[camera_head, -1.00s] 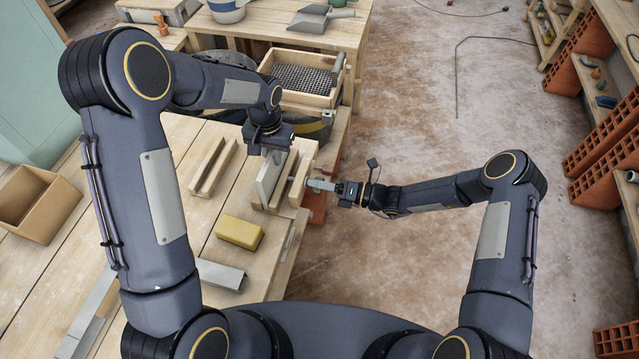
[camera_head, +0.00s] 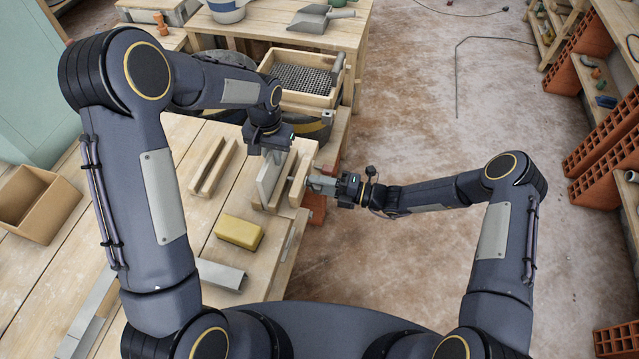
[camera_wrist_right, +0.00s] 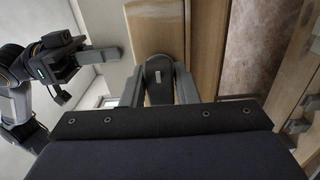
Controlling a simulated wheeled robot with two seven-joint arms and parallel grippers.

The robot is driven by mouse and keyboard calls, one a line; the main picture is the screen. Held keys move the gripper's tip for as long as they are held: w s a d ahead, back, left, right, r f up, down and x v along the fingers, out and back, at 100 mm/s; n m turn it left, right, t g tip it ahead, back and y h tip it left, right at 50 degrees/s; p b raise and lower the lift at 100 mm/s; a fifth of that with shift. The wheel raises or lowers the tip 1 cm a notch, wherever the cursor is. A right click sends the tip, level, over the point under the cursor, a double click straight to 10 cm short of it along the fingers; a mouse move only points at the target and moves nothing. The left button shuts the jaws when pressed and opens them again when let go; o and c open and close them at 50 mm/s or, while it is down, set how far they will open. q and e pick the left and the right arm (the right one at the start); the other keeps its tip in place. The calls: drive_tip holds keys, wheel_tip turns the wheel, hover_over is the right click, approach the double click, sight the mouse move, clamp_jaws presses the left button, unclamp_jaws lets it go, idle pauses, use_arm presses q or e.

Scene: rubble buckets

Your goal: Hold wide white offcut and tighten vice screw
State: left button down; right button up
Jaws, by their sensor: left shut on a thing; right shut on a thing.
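The wide white offcut (camera_head: 269,178) stands upright between the wooden jaws of the vice (camera_head: 299,180) at the bench's right edge. My left gripper (camera_head: 273,153) reaches down from above and is shut on the offcut's top. My right gripper (camera_head: 312,185) comes in from the right at the vice's outer side. In the right wrist view my right gripper (camera_wrist_right: 158,92) is shut on the dark vice screw handle (camera_wrist_right: 158,75), which sits between its two fingers. My left gripper also shows there at the upper left (camera_wrist_right: 85,58). The fingers hide part of the handle.
A yellow block (camera_head: 239,232) and a grey metal channel (camera_head: 220,274) lie on the bench near me. A slotted wooden piece (camera_head: 213,166) lies left of the vice. A wooden sieve box (camera_head: 304,83) stands behind. An open cardboard box (camera_head: 38,205) is at the far left.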

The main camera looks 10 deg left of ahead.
drive_tip(key=shift+d, duration=0.1)
drive_tip(key=o, duration=0.9)
drive_tip(key=d, duration=0.4)
drive_tip(key=s+d, duration=0.1)
drive_tip(key=d, duration=0.6)
drive_tip(key=shift+s+d, duration=0.35)
drive_tip(key=shift+d, duration=0.05)
